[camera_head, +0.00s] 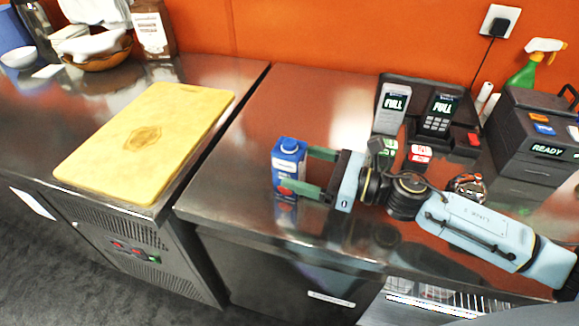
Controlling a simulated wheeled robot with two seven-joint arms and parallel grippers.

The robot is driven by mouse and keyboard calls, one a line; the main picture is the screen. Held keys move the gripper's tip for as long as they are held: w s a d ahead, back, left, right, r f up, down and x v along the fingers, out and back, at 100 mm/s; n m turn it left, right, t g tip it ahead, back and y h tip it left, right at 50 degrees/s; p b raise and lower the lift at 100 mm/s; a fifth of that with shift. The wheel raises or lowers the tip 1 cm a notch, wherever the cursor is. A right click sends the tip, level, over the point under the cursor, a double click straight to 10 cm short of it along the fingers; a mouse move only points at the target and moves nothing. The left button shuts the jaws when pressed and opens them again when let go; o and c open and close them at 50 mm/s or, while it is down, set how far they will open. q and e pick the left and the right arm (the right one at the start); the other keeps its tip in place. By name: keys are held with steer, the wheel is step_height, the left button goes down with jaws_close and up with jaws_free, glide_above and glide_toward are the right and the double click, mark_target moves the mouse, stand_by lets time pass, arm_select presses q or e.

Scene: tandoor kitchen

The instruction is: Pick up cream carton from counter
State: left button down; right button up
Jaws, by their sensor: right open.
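The cream carton (288,168) is a small blue box with a blue cap, upright on the steel counter (262,206) near its left end. My right gripper (309,170) comes in from the right, level with the carton. Its two green fingers are spread apart, with their tips at the carton's right side. I cannot tell whether the tips touch the carton or reach around it. My left gripper is not in view.
A yellow cutting board (145,140) lies on the left counter, across a narrow gap. Behind my right arm stand a card terminal dock (433,115), a dark case (525,140) and a green spray bottle (535,62). The counter behind the carton is clear.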

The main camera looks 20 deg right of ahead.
mark_target(281, 160)
steer(key=shift+p+x, duration=0.45)
steer(key=shift+x, duration=2.2)
steer(key=shift+w, duration=0.1)
steer(key=shift+d, duration=0.1)
steer(key=c, duration=1.3)
